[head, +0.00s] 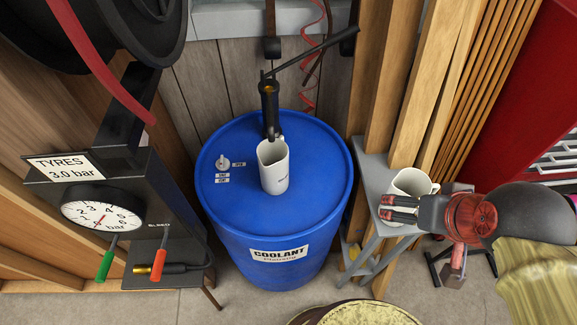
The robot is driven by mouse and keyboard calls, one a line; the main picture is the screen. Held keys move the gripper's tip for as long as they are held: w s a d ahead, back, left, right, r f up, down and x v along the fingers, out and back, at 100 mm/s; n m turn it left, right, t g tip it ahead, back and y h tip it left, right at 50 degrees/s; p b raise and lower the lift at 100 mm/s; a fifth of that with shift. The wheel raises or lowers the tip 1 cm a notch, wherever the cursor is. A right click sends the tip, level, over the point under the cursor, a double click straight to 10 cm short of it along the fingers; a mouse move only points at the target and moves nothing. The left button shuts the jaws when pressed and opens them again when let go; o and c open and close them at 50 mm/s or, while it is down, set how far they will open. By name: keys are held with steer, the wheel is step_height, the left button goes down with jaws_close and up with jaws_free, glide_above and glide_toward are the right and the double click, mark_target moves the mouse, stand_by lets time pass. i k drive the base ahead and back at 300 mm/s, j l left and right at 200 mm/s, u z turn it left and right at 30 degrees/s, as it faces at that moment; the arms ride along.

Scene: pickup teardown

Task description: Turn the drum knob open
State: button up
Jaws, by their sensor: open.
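The blue coolant drum (325,195) stands upright in the middle of the head view. A small pale knob (223,161) sits on the left part of its top, with small white labels beside and below it. The knob's exact setting is too small to tell. My gripper (383,207) is right of the drum, fingers pointing left, open. It is well apart from the knob, with the drum's right side and the white jug between them. Its fingers overlap the lower part of a white mug (413,180) in the picture; contact cannot be told.
A black hand pump (269,105) with a long lever rises at the drum's back. A white jug (274,168) stands on the drum top, right of the knob. A tyre gauge stand (100,213) is at left. A grey stand (372,175) and wooden boards are at right.

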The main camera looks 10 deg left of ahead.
mark_target(222, 163)
steer(key=u, duration=1.45)
steer(key=i+j+u, duration=0.15)
steer(key=u, duration=0.2)
steer(key=i+j+u, duration=0.1)
steer(key=i+u, duration=0.2)
